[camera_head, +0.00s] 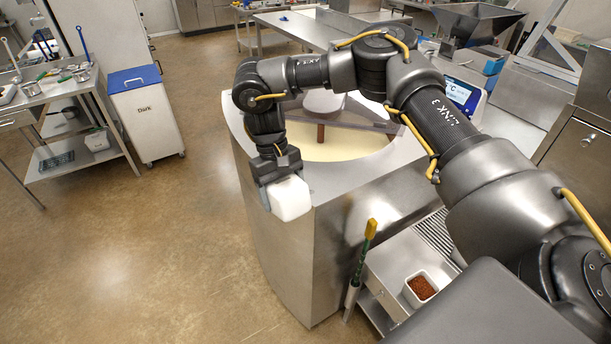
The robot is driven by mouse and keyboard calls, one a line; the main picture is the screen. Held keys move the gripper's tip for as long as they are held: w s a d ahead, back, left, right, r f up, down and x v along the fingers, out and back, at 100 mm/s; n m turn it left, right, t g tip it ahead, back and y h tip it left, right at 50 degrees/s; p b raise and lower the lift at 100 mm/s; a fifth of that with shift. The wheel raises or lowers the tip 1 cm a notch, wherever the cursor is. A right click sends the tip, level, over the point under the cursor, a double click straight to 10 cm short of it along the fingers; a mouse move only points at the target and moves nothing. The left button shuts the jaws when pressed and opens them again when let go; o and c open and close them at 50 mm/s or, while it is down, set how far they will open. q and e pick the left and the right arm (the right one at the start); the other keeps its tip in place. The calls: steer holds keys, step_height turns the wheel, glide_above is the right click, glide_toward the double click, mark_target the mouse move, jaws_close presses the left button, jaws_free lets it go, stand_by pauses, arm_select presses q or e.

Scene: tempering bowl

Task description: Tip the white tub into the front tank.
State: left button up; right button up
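My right arm reaches in from the right, across the steel tank. My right gripper (280,178) points down and is shut on a white tub (291,199). The tub shows in front of the tank's near left rim; its contents and exact height are hidden from this angle. The front tank (283,250) is a tall steel body with a curved wall. Pale cream liquid (341,150) fills its round opening, around a brown upright post (320,133). My arm hides part of the opening. My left gripper is not in view.
A small white tub of brown granules (421,288) stands on a low steel shelf at the tank's right. A yellow-and-green handled tool (364,253) stands beside the tank. A display (459,93) stands behind my arm. A blue-lidded bin (146,113) is far left. Floor at left is clear.

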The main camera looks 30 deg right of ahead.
step_height(320, 180, down, 12)
steer(key=a+b, duration=0.1)
steer(key=b, duration=0.9)
steer(key=shift+s+a+f+b, duration=0.15)
steer(key=shift+s+a+b, duration=0.15)
steer(key=shift+s, duration=0.05)
steer(key=shift+d, duration=0.1)
